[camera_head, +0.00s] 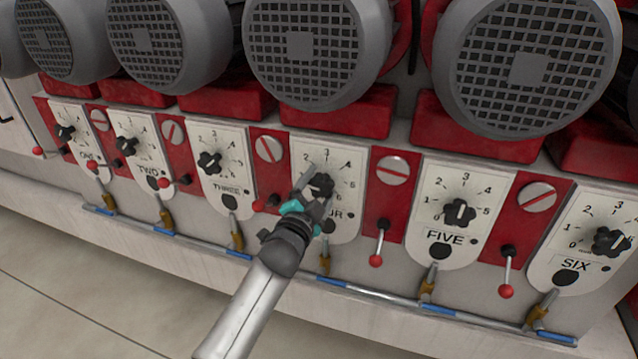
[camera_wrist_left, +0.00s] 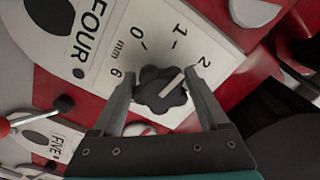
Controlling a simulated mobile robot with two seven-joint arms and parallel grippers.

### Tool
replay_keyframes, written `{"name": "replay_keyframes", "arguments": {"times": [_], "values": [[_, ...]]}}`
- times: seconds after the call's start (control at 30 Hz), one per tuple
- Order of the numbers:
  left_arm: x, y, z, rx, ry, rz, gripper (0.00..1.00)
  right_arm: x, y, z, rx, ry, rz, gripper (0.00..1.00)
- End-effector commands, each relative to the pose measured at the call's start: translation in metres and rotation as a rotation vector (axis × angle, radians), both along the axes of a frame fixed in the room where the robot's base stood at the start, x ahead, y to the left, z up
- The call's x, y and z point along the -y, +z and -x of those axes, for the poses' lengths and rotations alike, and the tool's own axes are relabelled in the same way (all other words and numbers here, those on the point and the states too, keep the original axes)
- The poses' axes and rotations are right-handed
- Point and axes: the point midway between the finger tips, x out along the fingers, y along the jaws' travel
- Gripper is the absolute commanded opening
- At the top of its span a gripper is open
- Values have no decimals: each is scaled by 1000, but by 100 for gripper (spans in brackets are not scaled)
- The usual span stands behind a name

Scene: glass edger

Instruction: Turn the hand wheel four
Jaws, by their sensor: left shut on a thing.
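Hand wheel four is a black lobed knob (camera_head: 322,186) on a white dial plate marked FOUR, in the middle of the head view. It also shows in the left wrist view (camera_wrist_left: 161,90), with a pale pointer line aimed between the 1 and the 2. My left gripper (camera_head: 308,188) reaches it from below. In the left wrist view its two fingers (camera_wrist_left: 162,97) stand on either side of the knob and are shut on it. The gripper hides part of the plate's lettering in the head view. My right gripper is not in view.
Similar dials stand in the row, with dial three (camera_head: 210,163) to the left and dial five (camera_head: 459,212) to the right. Red-tipped levers, such as one (camera_head: 376,260) right of dial four, stick out between plates. Large grey motors (camera_head: 317,50) overhang the row. The floor (camera_head: 80,300) in front is clear.

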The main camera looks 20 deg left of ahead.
Motion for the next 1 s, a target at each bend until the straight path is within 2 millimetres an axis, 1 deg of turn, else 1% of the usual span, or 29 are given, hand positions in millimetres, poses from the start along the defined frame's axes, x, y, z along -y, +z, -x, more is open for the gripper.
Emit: {"name": "replay_keyframes", "arguments": {"times": [0.2, 0.43, 0.63, 1.0], "values": [[0, 0, 0, -6, 1, 153, 22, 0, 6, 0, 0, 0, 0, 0], [1, -1, 0, -9, 1, 253, 22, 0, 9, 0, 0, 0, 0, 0], [1, -1, 0, -10, 0, 290, 22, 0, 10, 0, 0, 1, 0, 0], [1, -1, 0, -10, 0, 297, 22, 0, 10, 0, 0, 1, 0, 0]]}}
